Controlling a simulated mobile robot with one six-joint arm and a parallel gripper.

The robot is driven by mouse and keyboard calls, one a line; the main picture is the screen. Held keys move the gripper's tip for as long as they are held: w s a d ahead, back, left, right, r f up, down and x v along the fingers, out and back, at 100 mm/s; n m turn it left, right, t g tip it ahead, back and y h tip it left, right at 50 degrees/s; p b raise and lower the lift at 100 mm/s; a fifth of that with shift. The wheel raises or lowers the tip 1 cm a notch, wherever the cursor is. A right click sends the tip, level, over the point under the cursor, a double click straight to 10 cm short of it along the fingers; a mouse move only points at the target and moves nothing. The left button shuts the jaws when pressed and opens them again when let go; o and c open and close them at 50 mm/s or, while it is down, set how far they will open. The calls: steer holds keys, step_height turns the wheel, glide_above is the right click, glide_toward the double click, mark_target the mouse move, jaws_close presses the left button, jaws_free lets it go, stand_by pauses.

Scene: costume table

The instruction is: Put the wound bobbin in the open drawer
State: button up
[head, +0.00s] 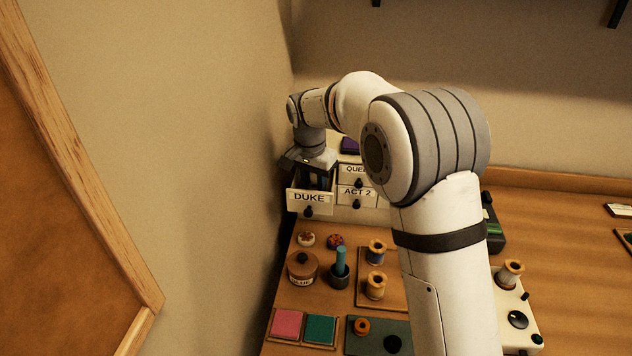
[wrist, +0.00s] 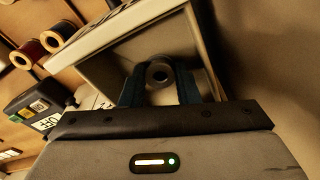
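The open drawer (head: 307,199), labelled DUKE, is pulled out of the small chest by the left wall. My gripper (head: 317,179) points down into it, with its fingertips inside the drawer walls. In the wrist view the drawer (wrist: 100,65) surrounds the fingers. The bobbin (wrist: 160,74), grey with a dark centre hole, sits between the two teal fingers of my gripper (wrist: 160,88), which appear to touch it on both sides. Its lower part is hidden by the gripper body, and I cannot tell whether it touches the drawer floor. The head view does not show it clearly.
Shut drawers, one labelled ACT 2 (head: 356,193), are right of the open one. The wall (head: 220,180) is close on the left. In front stand a brown glue pot (head: 302,268), a teal stick in a dark cup (head: 340,262), thread spools (head: 376,285) and pink and green pads (head: 287,324).

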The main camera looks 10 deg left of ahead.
steer(key=shift+o, duration=0.8)
